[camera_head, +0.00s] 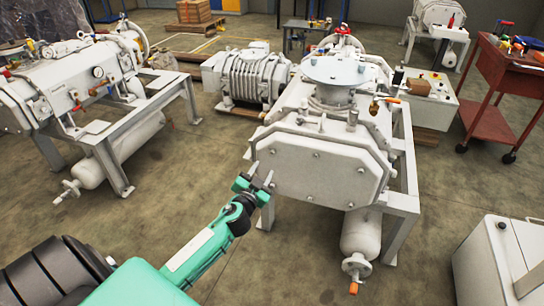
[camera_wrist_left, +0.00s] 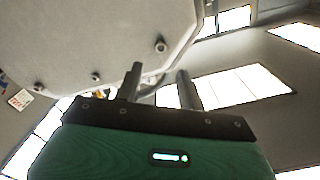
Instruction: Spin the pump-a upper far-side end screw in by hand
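The white pump (camera_head: 330,110) stands on a grey frame in the middle of the head view. In the left wrist view the fingers (camera_wrist_left: 160,88) point up beside the plate (camera_wrist_left: 90,35). One screw (camera_wrist_left: 161,46) shows above and between the fingertips there, apart from them. I cannot tell which screw is the task's. My right gripper is out of view.
A second white pump (camera_head: 75,80) on a frame stands at the left. A grey motor-like unit (camera_head: 245,75) sits behind the middle pump. A red tool cart (camera_head: 500,90) is at the right, and a white cabinet (camera_head: 490,260) at the lower right.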

